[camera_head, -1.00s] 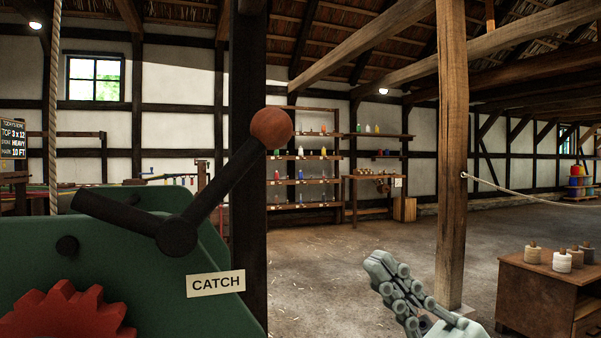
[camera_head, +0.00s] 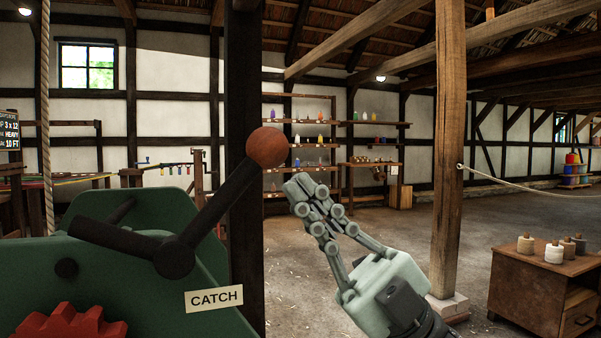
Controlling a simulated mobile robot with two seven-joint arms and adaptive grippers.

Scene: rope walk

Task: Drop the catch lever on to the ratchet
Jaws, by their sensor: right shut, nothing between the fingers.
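The black catch lever (camera_head: 215,208) pivots on the green machine housing (camera_head: 215,262). Its handle slants up to the right and ends in a red-brown ball knob (camera_head: 267,148). Its shorter pawl arm (camera_head: 112,236) points left, raised clear above the red toothed ratchet (camera_head: 70,326), whose lower part is cut off by the frame. A white "CATCH" label (camera_head: 213,298) is below the pivot. My right gripper (camera_head: 300,187) is shut and empty, to the right of and a little below the knob, apart from it. My left gripper is not in view.
A dark post (camera_head: 246,90) stands right behind the lever. A wooden post (camera_head: 449,150) and a cabinet with spools (camera_head: 535,290) are on the right. A rope (camera_head: 47,120) hangs at the left. The floor between the posts is open.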

